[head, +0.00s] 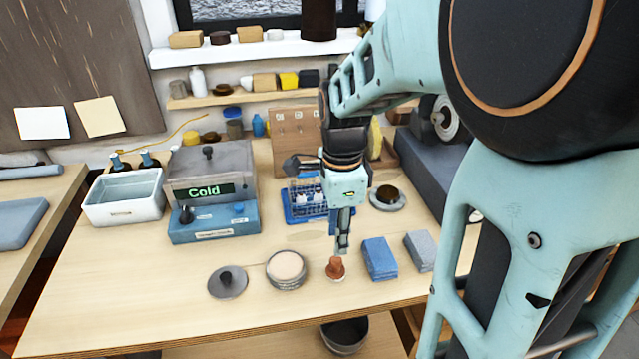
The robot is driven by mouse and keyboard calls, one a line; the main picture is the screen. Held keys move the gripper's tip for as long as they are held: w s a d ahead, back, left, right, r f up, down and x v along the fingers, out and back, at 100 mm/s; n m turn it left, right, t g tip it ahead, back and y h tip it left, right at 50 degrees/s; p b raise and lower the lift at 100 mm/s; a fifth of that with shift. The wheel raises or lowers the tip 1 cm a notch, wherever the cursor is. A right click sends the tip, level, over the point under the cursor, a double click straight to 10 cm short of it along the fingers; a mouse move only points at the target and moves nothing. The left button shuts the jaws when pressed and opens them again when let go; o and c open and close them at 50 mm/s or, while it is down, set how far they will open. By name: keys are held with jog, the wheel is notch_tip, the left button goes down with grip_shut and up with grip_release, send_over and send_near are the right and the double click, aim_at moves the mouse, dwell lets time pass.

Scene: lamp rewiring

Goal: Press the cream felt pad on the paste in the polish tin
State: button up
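The polish tin (287,270) stands uncovered near the front of the bench, with pale pinkish paste filling its top. A grey round lid with a knob (228,282) lies flat to its left. To the tin's right stands a small reddish-brown knob (335,267) with a thin pale rim at its base, apparently the cream felt pad; its underside is hidden. My gripper (342,247) points straight down just above this knob, slightly to its right. The fingers show nearly edge-on, so their opening is unclear. I cannot tell whether they touch the knob.
A blue block (379,258) and a grey block (420,250) lie right of the knob. Behind are a blue rack (295,213), a cup on a saucer (388,199) and a box reading "Cold" (213,222). A white basin (124,200) stands left. The front left bench is clear.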

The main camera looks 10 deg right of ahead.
aim_at(336, 260)
jog(key=shift+f+b, duration=3.05)
jog(key=shift+f, duration=0.95)
jog(key=c, duration=0.7)
jog(key=shift+r+p, duration=2.15)
jog(key=shift+r, duration=0.45)
jog(key=shift+c, duration=0.4)
jog(key=shift+a, duration=0.1)
